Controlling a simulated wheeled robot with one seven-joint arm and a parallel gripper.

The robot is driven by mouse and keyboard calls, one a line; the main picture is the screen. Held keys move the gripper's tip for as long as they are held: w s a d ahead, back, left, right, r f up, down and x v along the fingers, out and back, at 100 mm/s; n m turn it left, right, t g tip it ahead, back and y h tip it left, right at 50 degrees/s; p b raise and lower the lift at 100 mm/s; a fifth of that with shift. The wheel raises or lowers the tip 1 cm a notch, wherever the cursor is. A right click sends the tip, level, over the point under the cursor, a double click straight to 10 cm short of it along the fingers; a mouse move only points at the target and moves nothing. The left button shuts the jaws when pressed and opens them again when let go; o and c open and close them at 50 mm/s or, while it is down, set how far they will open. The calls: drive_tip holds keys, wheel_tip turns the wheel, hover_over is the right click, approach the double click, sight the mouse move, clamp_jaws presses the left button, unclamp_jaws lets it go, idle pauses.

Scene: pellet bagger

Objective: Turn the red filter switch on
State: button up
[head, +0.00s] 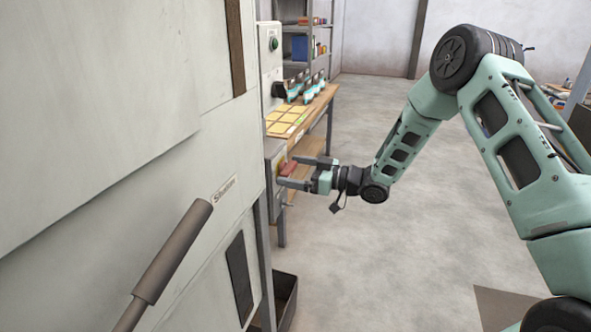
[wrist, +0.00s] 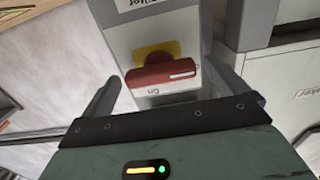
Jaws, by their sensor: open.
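The red filter switch (wrist: 162,76) is a red rotary handle on a yellow plate (wrist: 158,50), fixed to a grey box (wrist: 133,22). In the wrist view the handle lies nearly level, with a white line at its right end and the word "On" just below it. A partly cut-off "Filter" label is above. In the head view the red handle (head: 289,168) is on the box at the machine's side. My gripper (head: 287,171) is open, its fingers spread on either side of the handle. In the wrist view the gripper (wrist: 170,82) shows nothing held. Contact with the handle cannot be told.
A large pale machine cabinet (head: 100,110) with a grey lever (head: 175,250) fills the left. Behind the box is a wooden table (head: 318,105) with yellow cards (head: 287,122) and several bags. A dark bin (head: 285,300) stands below.

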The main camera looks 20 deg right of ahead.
drive_tip(key=c, duration=1)
drive_tip(key=m+p, duration=0.1)
drive_tip(key=m, duration=0.3)
drive_tip(key=shift+m+p, duration=0.35)
drive_tip(key=shift+m, duration=0.05)
drive_tip(key=m+p, duration=0.1)
drive_tip(key=m, duration=0.3)
drive_tip(key=shift+d+m, duration=0.1)
drive_tip(key=shift+m, duration=0.2)
drive_tip(key=m+p, duration=0.2)
drive_tip(key=m, duration=0.2)
drive_tip(key=shift+w, duration=0.1)
drive_tip(key=shift+f+m+p, duration=0.1)
drive_tip(key=shift+m+p, duration=0.35)
drive_tip(key=shift+m, duration=1.75)
